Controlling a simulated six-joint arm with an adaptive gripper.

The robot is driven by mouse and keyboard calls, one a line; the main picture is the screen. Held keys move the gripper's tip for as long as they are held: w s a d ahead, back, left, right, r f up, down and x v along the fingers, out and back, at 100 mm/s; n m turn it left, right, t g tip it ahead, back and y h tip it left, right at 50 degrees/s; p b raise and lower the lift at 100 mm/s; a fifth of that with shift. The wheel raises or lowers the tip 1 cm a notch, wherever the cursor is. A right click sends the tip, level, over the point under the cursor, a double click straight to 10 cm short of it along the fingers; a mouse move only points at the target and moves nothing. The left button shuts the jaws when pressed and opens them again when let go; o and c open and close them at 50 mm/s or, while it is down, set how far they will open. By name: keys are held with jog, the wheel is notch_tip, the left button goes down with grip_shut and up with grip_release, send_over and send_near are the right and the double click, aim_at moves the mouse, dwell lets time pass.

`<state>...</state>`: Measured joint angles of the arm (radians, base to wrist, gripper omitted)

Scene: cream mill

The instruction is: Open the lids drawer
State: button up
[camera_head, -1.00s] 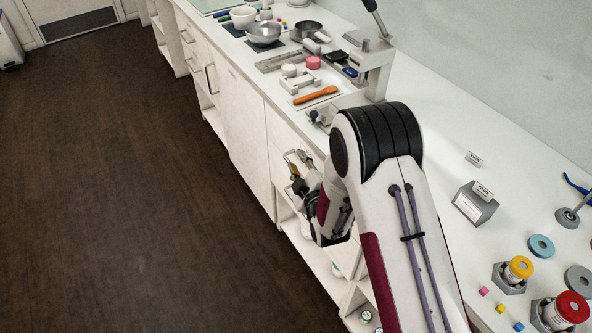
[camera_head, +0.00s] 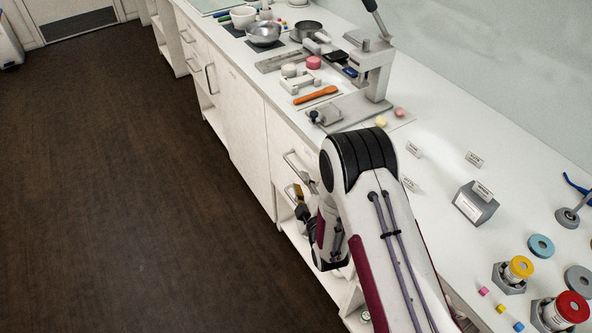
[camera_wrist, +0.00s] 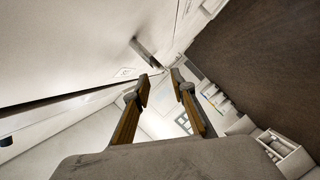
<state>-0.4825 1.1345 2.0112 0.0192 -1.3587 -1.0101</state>
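White drawer fronts (camera_head: 283,135) line the counter beside my arm. A grey bar handle (camera_head: 300,168) stands out from a front just above my gripper in the head view. In the wrist view a grey bar handle (camera_wrist: 145,52) sticks out from a white front, beyond the fingertips, with a small label (camera_wrist: 125,72) close by; its text is too small to read. My gripper (camera_wrist: 161,82) is open, with nothing between its two fingers, and apart from the handle. In the head view my gripper (camera_head: 300,202) is partly hidden by my arm.
The counter above holds a lever press (camera_head: 372,65), an orange spatula (camera_head: 316,95), bowls and jars. An open shelf lies below the drawers. Another handle (camera_head: 209,77) is on a front farther along. The dark floor (camera_head: 130,200) to the left is clear.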

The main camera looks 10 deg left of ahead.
aim_at(296, 169)
jog(key=shift+w, duration=0.15)
jog(key=shift+x, duration=3.7)
grip_shut()
